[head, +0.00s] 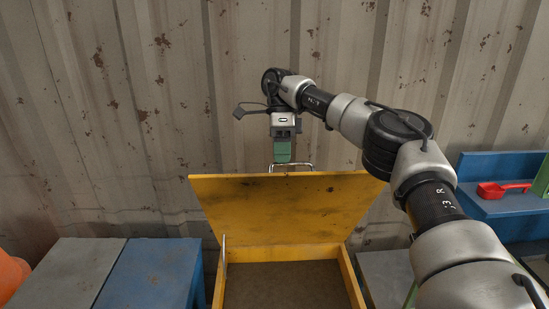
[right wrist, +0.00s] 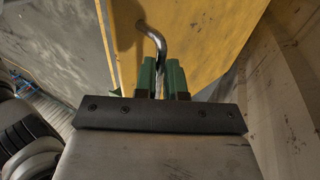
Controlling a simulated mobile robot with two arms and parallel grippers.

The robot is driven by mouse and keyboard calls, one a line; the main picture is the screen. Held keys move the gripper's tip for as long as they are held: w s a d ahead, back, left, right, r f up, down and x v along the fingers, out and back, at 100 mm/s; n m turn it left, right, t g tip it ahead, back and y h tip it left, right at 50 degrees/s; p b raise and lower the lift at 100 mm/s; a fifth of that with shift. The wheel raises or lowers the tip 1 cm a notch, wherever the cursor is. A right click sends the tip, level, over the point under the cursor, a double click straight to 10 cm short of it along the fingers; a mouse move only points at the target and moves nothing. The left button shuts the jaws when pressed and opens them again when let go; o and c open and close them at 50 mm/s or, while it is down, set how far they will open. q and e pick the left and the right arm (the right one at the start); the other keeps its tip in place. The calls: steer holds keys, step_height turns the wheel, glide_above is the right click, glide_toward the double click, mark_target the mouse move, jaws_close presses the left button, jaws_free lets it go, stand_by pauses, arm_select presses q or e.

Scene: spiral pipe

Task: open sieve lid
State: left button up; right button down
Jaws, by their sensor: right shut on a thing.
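The yellow sieve lid (head: 290,212) stands raised and tilted back above the yellow box (head: 219,290) in the head view, and the box interior shows brown material. A metal handle (head: 306,167) sits at the lid's upper edge. My right gripper (head: 283,160) is at that edge, its green fingers shut on the handle. In the right wrist view the green fingers of the right gripper (right wrist: 163,80) close around the bent metal handle (right wrist: 151,33), next to the yellow lid (right wrist: 200,35). My left gripper is not in view.
A blue and grey bench (head: 150,275) stands left of the box, with an orange object (head: 10,275) at the far left. A blue shelf (head: 490,205) with a red scoop (head: 500,189) is at the right. A corrugated metal wall (head: 140,110) is close behind.

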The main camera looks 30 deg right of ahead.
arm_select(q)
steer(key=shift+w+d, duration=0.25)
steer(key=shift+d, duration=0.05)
arm_select(e)
steer(key=shift+w+d+f, duration=0.3)
steer(key=shift+f, duration=0.15)
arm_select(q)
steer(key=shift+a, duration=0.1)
arm_select(e)
steer(key=c, duration=1.5)
jaws_free()
steer(key=shift+w, duration=0.1)
steer(key=shift+o, duration=1)
steer(key=shift+w+d+f, duration=0.15)
steer(key=shift+w+f, duration=0.05)
steer(key=shift+w, duration=0.05)
steer(key=shift+o, duration=0.6)
steer(key=shift+w+d+f, duration=0.1)
steer(key=shift+w+d, duration=0.05)
steer(key=shift+w, duration=0.05)
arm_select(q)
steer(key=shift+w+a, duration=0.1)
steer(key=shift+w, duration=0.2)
arm_select(e)
steer(key=shift+s, duration=0.15)
steer(key=shift+r, duration=0.2)
